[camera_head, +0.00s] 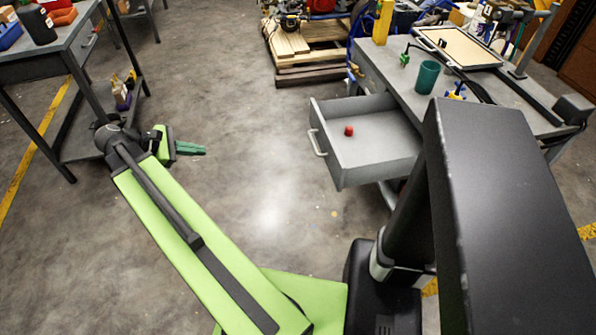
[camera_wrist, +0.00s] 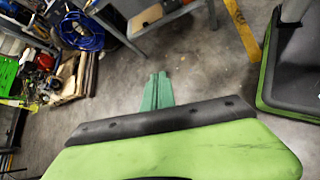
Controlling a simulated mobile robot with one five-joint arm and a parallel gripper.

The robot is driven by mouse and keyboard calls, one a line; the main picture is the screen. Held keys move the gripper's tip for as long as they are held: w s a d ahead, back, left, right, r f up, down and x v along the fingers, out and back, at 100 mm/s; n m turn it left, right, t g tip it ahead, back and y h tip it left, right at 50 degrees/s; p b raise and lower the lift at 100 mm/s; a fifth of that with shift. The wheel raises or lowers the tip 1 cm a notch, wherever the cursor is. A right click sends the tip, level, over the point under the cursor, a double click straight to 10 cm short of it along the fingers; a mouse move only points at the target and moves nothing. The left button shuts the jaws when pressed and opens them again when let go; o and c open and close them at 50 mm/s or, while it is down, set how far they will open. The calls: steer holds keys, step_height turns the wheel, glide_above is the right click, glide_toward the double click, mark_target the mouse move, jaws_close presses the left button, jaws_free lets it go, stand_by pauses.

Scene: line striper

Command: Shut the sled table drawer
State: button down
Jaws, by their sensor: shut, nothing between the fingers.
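The sled table (camera_head: 471,95) stands at the right in the head view. Its grey drawer (camera_head: 375,164) is pulled well out toward the left, and a small red object (camera_head: 348,131) lies inside it. The drawer's handle (camera_head: 317,143) is on its left-facing front. My gripper (camera_head: 203,150) is left of the handle, with a wide gap of floor between in the picture. Its green fingers also show in the wrist view (camera_wrist: 159,77), closed together and empty.
A green cup (camera_head: 427,77) and a framed tray (camera_head: 457,47) sit on the table top. A grey workbench (camera_head: 60,46) with a lower shelf stands at the left, close to my arm. A loaded pallet (camera_head: 305,72) is at the back. The floor between is clear.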

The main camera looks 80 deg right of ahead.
steer(key=s+d+f+g+b, duration=0.2)
steer(key=s+d+b, duration=0.2)
steer(key=s, duration=0.5)
steer(key=s+d+f+g+b, duration=0.2)
steer(key=s+d+f+b, duration=0.1)
steer(key=s+d, duration=0.4)
steer(key=s+d+f+n+g+b, duration=0.1)
steer(key=s+d+b, duration=0.4)
steer(key=s, duration=0.8)
steer(key=shift+d+f+g+y+b, duration=0.25)
steer(key=shift+f+g+y+b, duration=0.1)
steer(key=shift+f+g, duration=0.4)
steer(key=shift+r, duration=0.1)
